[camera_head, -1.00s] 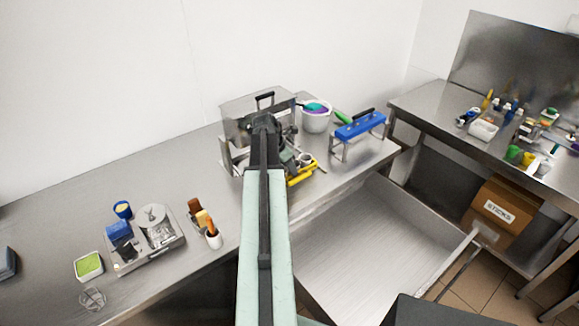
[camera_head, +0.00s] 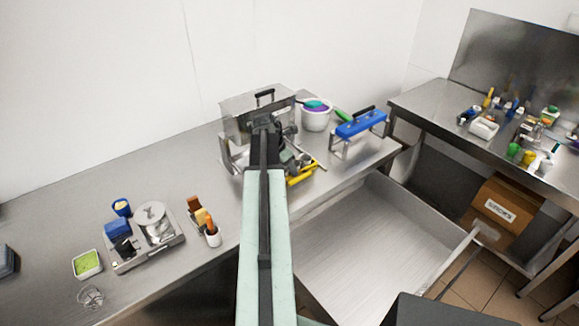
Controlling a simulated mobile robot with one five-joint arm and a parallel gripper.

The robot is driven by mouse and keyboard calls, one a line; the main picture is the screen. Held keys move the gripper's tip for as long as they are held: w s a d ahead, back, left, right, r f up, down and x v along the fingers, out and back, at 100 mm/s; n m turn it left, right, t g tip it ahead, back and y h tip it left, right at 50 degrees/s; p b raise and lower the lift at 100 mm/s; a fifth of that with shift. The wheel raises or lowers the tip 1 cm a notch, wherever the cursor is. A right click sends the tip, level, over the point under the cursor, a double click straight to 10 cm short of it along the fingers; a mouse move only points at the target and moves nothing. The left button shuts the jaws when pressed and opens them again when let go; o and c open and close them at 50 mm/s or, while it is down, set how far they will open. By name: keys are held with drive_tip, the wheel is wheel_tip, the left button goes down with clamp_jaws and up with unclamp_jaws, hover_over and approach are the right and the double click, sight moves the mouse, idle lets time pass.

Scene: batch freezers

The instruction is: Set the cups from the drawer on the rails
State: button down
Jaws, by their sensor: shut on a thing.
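My arm reaches up the middle of the head view, and my gripper (camera_head: 264,126) is at the clear-walled metal machine (camera_head: 232,106) at the back of the long counter. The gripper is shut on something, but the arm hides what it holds. Yellow bars (camera_head: 302,175), possibly the rails, lie just right of the arm at the machine's front. Small grey parts beside them are too small to identify. The metal drawer (camera_head: 365,245) is pulled out below the counter, and its visible floor is bare. The arm and a dark part of my body cover some of it.
A white tub (camera_head: 316,118) and a blue device on metal legs (camera_head: 360,125) stand right of the machine. A scale (camera_head: 152,222), a green-filled tray (camera_head: 87,263) and a holder with an orange-handled tool (camera_head: 212,234) are at left. The open drawer juts into the floor space.

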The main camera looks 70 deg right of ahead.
drive_tip(key=c, duration=0.6)
unclamp_jaws()
drive_tip(key=shift+c, duration=0.2)
drive_tip(key=shift+r, duration=0.1)
drive_tip(key=p+v, duration=0.7)
drive_tip(key=shift+r, duration=0.3)
drive_tip(key=shift+a, duration=0.1)
